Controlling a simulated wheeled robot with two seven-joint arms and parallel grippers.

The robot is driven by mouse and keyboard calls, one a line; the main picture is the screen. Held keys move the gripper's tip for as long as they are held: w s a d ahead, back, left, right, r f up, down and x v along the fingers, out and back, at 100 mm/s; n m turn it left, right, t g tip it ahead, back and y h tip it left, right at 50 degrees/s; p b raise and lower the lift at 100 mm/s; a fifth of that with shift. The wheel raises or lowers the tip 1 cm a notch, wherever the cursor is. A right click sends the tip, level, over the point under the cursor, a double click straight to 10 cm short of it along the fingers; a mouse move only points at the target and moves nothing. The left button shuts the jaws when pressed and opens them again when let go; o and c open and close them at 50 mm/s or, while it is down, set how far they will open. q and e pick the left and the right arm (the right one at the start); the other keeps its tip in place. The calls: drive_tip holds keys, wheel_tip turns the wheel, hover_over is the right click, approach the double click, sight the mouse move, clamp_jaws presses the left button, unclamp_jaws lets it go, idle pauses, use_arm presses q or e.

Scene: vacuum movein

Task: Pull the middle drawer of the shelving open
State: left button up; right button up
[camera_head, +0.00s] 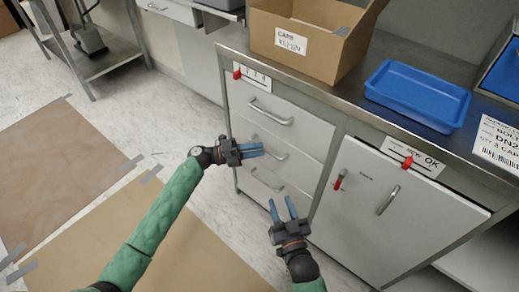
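The shelving (335,118) is a grey cabinet with a stack of white drawers on its left side. The middle drawer (295,157) has a silver bar handle (276,151) and looks closed. My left gripper (263,150) is at the left part of that handle, with its blue fingers pointing right and close together; whether they hold the handle is unclear. My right gripper (283,210) is open and empty in front of the bottom drawer (255,186), below the middle one. The top drawer (262,108) also looks closed.
A cardboard box (290,62) and a blue tray (440,98) stand on the worktop. A white cupboard door (365,215) is right of the drawers. Brown boards (60,165) lie taped on the floor at left. A metal table (120,58) stands at upper left.

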use_arm(q)
drive_tip(key=shift+w+d+r, duration=0.1)
drive_tip(key=shift+d, duration=0.65)
clamp_jaws()
